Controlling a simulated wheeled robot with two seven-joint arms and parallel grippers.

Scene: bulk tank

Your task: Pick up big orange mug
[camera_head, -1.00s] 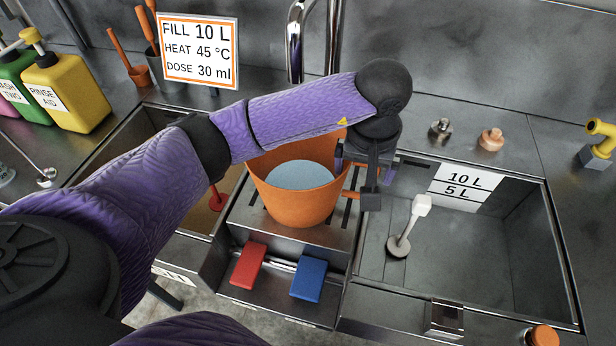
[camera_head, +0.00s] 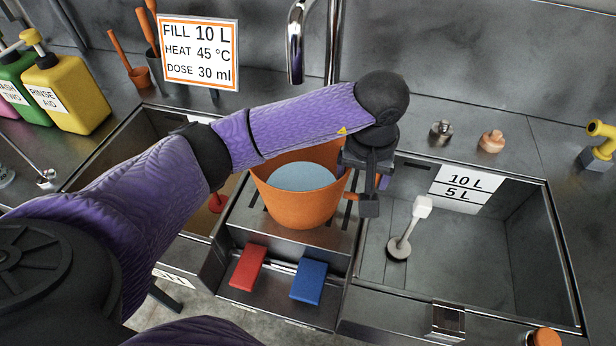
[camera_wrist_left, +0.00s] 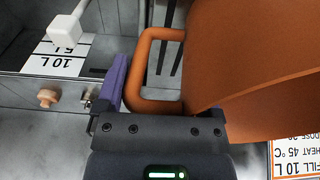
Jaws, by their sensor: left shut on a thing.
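The big orange mug (camera_head: 300,205) stands upright over the slotted metal stand between the two sinks, with a pale blue surface inside. I cannot tell whether its base touches the stand. Its squared handle is on the right side and shows clearly in the left wrist view (camera_wrist_left: 136,75), beside the mug's orange wall (camera_wrist_left: 250,65). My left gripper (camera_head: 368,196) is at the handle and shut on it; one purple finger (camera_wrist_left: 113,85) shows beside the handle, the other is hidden. My left forearm covers part of the mug's far rim. My right gripper is out of view.
A chrome spout (camera_head: 296,45) hangs behind the mug. A red pedal (camera_head: 248,266) and a blue pedal (camera_head: 309,281) are below the stand. The right sink (camera_head: 490,260) holds a white-handled plunger (camera_head: 405,230). Yellow (camera_head: 70,90) and green bottles stand at left.

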